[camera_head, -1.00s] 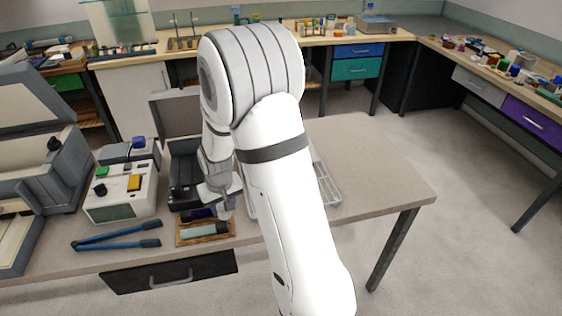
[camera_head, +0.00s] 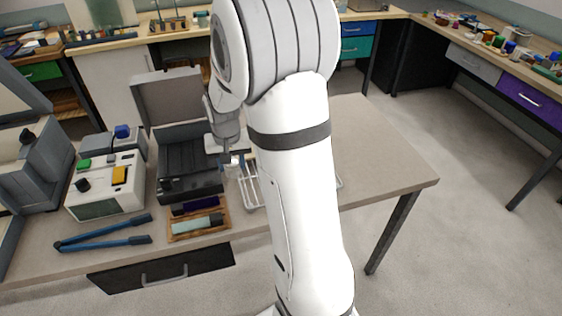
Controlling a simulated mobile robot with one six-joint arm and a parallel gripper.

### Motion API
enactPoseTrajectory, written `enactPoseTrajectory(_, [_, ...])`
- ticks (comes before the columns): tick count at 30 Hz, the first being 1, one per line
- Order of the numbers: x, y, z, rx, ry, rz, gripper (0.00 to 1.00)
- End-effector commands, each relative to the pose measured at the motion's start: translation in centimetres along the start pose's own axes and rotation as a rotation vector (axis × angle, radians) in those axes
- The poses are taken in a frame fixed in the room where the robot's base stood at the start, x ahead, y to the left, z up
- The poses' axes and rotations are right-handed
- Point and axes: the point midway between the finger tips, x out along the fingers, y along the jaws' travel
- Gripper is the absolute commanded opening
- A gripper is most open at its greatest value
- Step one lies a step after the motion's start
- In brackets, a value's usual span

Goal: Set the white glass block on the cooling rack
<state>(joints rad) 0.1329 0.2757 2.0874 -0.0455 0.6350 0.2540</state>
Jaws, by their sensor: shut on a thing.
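My gripper (camera_head: 234,164) is at the left edge of my white arm, shut on the white glass block (camera_head: 232,172). The block is small, pale and see-through here, partly hidden by the fingers. It is held next to the left end of the cooling rack (camera_head: 250,194), and I cannot tell whether they touch. The rack is a pale wire frame on the table. My arm hides most of it, and a little of its right end shows past the arm.
A wooden tray (camera_head: 226,220) left of the rack holds a dark purple piece (camera_head: 195,205) and a pale green one with dark ends (camera_head: 196,224). An open dark case (camera_head: 190,158), blue-handled tongs (camera_head: 105,242) and a white device (camera_head: 108,190) are farther left. The table's right side is clear.

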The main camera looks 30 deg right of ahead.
Motion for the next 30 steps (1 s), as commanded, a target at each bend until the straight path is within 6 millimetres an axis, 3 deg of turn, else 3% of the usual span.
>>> enactPoseTrajectory(3, [-1.9,3.9,-0.2,0.178,0.01,0.027,0.14])
enactPoseTrajectory(8, [-3.3,6.3,0.1,0.302,0.004,0.05,0.14])
enactPoseTrajectory(16, [1.0,6.6,0.9,0.314,0.0,0.054,0.14])
enactPoseTrajectory(30, [5.8,6.6,1.5,0.314,0.004,0.052,0.14])
